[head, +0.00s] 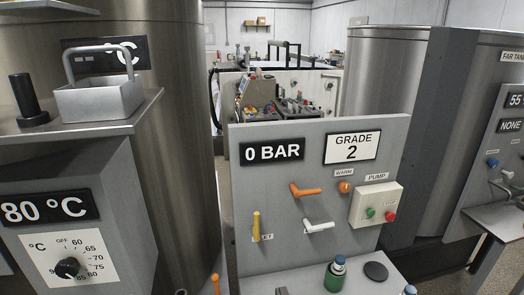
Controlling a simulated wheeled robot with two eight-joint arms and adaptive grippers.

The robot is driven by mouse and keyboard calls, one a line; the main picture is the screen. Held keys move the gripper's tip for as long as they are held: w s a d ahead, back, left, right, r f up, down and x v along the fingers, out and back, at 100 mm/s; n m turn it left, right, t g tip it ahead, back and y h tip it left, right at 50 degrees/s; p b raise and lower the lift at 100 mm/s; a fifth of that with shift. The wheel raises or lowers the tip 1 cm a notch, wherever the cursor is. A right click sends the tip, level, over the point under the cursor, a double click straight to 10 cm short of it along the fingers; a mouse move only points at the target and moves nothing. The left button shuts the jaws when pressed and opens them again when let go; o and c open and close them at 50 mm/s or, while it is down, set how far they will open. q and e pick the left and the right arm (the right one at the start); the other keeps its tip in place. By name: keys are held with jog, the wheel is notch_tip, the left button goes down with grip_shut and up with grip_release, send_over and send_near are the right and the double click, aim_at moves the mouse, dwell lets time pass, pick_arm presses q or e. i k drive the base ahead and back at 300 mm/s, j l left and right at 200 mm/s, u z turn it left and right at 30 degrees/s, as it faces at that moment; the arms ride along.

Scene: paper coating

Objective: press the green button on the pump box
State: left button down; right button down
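The pump box (377,193) is a cream box on the right part of the grey upright panel (290,180), under a PUMP label (376,177). The small green button (370,212) is on the lower left of its face. A red button (389,216) sits to the right of the green one. The display (272,151) at the panel's upper left reads 0 BAR. Nothing covers the green button. Neither of my grippers shows in the head view.
Orange (305,190), white (319,226) and yellow (256,226) handles stick out left of the box. A green bottle (335,275) and a dark disc (376,270) are on the ledge below. Steel tanks (384,95) stand behind.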

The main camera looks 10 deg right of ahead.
aim_at(370, 212)
jog(key=z, duration=1.3)
